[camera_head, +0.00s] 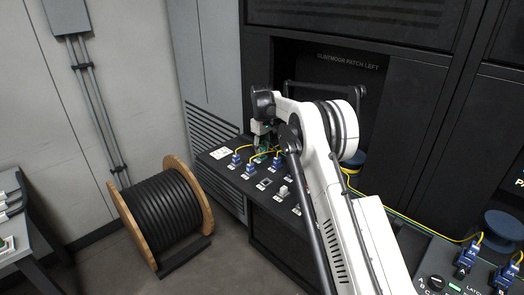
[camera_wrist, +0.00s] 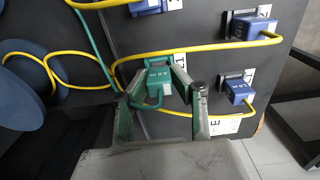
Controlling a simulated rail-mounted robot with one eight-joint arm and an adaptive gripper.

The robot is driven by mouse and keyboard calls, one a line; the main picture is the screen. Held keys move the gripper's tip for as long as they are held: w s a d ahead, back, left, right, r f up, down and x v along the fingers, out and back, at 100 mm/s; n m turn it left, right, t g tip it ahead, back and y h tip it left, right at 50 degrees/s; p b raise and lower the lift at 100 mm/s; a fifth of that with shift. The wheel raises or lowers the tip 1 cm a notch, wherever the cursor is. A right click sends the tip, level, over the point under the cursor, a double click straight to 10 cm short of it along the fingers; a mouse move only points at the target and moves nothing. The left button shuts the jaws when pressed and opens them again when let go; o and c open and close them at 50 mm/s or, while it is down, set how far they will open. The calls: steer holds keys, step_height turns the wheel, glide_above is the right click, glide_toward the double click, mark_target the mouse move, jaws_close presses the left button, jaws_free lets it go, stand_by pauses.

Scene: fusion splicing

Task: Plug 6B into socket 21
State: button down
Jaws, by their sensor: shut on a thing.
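A green plug (camera_wrist: 160,78) with a green cable sits between the fingertips of my gripper (camera_wrist: 160,84) in the wrist view. Its printed mark is too small to read surely as 6B. My gripper (camera_head: 259,138) is shut on it, close over the far end of the black sloped panel (camera_head: 240,187) in the head view, where the arm partly hides it. A white label shows just behind the plug, but I cannot tell whether the plug is in a socket or above one. The socket numbers are unreadable, so I cannot single out socket 21.
Blue plugs (camera_wrist: 240,92) with yellow cables (camera_wrist: 200,47) stand close around the green plug. An empty-looking socket (camera_head: 265,183) and a white block (camera_head: 284,191) are nearer on the panel. A cable drum (camera_head: 163,215) stands on the floor at left.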

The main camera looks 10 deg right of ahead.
steer(key=shift+f+b, duration=0.35)
steer(key=shift+f, duration=0.15)
stand_by(0.4)
steer(key=c, duration=1.4)
jaws_free()
